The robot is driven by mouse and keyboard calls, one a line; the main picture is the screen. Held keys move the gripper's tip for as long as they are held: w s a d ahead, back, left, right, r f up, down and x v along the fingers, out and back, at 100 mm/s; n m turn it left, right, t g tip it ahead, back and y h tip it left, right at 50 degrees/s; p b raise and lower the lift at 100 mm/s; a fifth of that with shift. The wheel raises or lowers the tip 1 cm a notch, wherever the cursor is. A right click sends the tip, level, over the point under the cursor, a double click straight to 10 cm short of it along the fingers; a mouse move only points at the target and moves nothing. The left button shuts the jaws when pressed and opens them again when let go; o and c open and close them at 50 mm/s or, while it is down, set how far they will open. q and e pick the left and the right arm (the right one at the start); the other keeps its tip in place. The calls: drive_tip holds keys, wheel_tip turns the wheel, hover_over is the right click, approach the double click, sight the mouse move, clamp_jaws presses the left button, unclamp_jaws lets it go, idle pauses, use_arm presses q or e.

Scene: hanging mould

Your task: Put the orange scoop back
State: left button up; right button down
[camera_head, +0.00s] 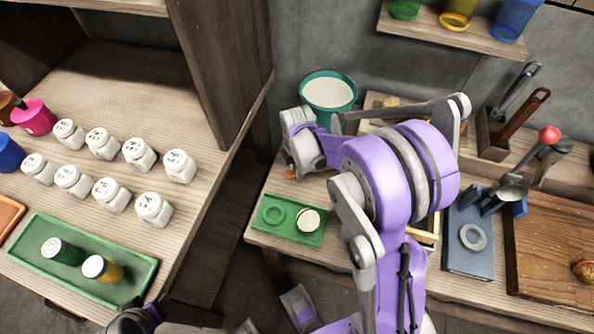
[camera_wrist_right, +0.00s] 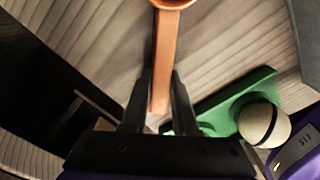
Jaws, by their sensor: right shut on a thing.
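The orange scoop (camera_wrist_right: 166,62) is in the right wrist view. Its straight handle lies between the two dark fingers of my right gripper (camera_wrist_right: 162,85), which is shut on it. The scoop's round end is cut off at the top of that view. In the head view only a small orange bit of the scoop (camera_head: 291,175) shows below my right wrist, over the left part of the back workbench. My own purple arm hides the rest. My left gripper's fingers do not show; only part of that arm is at the bottom left.
A teal bowl of white contents (camera_head: 329,76) stands behind my right wrist. A green tray with a ring and a round-topped piece (camera_head: 272,238) lies in front. A blue board (camera_head: 468,262) and wooden board (camera_head: 540,285) lie right.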

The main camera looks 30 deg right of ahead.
drive_tip(key=shift+f, duration=0.2)
drive_tip(key=c, duration=0.7)
unclamp_jaws()
drive_tip(key=shift+r, duration=0.1)
drive_tip(key=shift+r, duration=0.3)
wheel_tip(320, 180, up, 11)
drive_tip(key=p, duration=0.2)
drive_tip(key=s+a+m+t, duration=0.1)
drive_tip(key=s+a+m, duration=0.2)
drive_tip(key=s+m, duration=0.2)
drive_tip(key=s+a+m+t, duration=0.2)
drive_tip(key=s+a+m, duration=0.2)
drive_tip(key=s+m, duration=0.1)
drive_tip(key=s+a+m+t, duration=0.2)
drive_tip(key=s+a+m, duration=0.2)
drive_tip(key=s+m, duration=0.1)
drive_tip(key=shift+r+m, duration=0.4)
drive_tip(key=shift+m, duration=0.5)
